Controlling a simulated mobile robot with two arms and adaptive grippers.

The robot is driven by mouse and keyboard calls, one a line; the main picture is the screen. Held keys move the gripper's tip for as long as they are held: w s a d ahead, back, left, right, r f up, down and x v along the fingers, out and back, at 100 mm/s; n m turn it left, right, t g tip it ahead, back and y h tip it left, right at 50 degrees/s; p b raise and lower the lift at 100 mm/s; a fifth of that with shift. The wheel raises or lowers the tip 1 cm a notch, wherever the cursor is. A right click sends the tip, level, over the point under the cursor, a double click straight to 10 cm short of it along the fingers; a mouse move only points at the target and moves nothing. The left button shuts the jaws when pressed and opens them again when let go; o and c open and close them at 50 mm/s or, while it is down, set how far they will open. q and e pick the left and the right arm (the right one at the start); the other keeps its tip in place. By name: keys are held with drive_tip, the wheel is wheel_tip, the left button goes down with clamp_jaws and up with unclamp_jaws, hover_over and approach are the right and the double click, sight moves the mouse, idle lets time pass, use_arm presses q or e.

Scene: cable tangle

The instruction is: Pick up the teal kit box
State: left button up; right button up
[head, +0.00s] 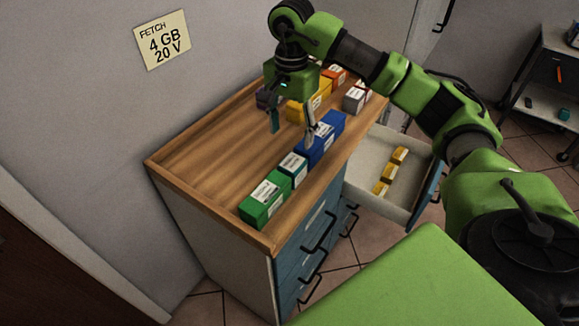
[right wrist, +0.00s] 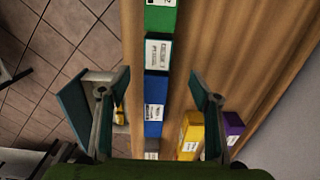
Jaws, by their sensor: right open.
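The teal kit box (head: 300,178) stands on the wooden cabinet top, in a row between a green box (head: 256,211) and a blue box (head: 314,157). In the right wrist view the teal box (right wrist: 158,71) shows its white label, between the green box (right wrist: 160,20) and the blue box (right wrist: 154,128). My right gripper (head: 292,128) is open and empty, pointing down above the cabinet top, behind the teal box in the head view. One finger overlaps the blue boxes in that view. My right gripper's spread fingers (right wrist: 155,82) frame the row in the wrist view. My left gripper is not in view.
Yellow boxes (head: 317,98), a grey box (head: 353,101) and a purple box (right wrist: 231,126) stand farther along the cabinet top (head: 205,150). An open drawer (head: 365,194) on the right holds small yellow boxes (head: 389,172). The wood left of the row is clear.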

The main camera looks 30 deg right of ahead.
sight(293, 162)
wheel_tip(293, 162, down, 8)
drive_tip(key=shift+s+p, duration=0.1)
drive_tip(key=shift+p, duration=0.65)
drive_tip(key=shift+s+f+p, duration=0.1)
drive_tip(key=shift+f+p, duration=0.35)
drive_tip(key=shift+f, duration=0.1)
wheel_tip(293, 162, down, 4)
drive_tip(key=shift+d+r+p, duration=0.1)
drive_tip(key=shift+r+p, duration=0.1)
drive_tip(key=shift+p, duration=0.5)
drive_tip(key=shift+f, duration=0.35)
drive_tip(key=c, duration=1.3)
